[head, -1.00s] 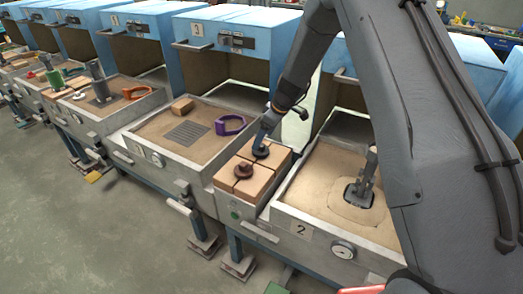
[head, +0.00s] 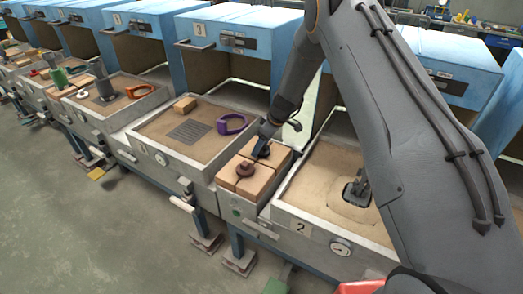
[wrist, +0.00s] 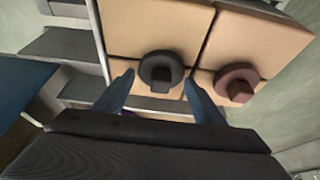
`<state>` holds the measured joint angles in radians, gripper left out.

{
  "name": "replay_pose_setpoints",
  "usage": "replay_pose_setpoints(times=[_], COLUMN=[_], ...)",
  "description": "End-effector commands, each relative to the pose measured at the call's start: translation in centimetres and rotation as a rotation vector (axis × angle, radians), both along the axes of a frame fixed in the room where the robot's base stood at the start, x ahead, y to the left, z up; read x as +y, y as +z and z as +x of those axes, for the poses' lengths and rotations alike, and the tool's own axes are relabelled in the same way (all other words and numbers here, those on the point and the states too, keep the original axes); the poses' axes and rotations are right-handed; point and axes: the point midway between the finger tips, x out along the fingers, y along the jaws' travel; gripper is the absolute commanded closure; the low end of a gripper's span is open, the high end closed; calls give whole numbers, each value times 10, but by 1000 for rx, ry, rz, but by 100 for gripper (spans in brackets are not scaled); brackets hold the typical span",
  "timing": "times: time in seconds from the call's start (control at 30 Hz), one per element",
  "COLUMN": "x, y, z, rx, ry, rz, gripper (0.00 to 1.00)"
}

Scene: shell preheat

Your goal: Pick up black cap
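The black cap (wrist: 160,69) is a dark round ring with a block-like knob, lying on a tan brick block in the wrist view. In the head view the black cap (head: 264,154) is partly hidden by my gripper (head: 259,146). In the wrist view my gripper (wrist: 159,79) is open, with one blue finger on each side of the cap and visible gaps between fingers and cap. A brown-red cap (wrist: 237,83) lies on the neighbouring block to the right; it also shows in the head view (head: 245,169).
The tan blocks (head: 257,184) sit between two sand-coloured trays. The left tray holds a purple ring-like piece (head: 231,124) and a small block (head: 185,104). The right tray holds a dark grey fitting (head: 357,190). Blue cabinets (head: 240,37) stand behind.

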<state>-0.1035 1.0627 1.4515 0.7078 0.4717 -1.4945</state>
Motion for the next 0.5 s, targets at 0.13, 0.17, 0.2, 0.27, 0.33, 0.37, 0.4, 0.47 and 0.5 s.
replay_pose_setpoints(times=[0.13, 0.17, 0.2, 0.27, 0.33, 0.37, 0.4, 0.47, 0.5], x=[0, 0, 0, 0, 0, 0, 0, 0, 0], y=[0, 0, 0, 0, 0, 0, 1, 1, 2], z=[0, 0, 0, 0, 0, 0, 0, 0, 0], rx=[0, 0, 0, 0, 0, 0, 0, 0, -1], ry=[0, 0, 0, 0, 0, 0, 0, 0, 0], rz=[0, 0, 0, 0, 0, 0, 0, 0, -1], gripper=[62, 67, 68, 68, 68, 68, 68, 68, 68])
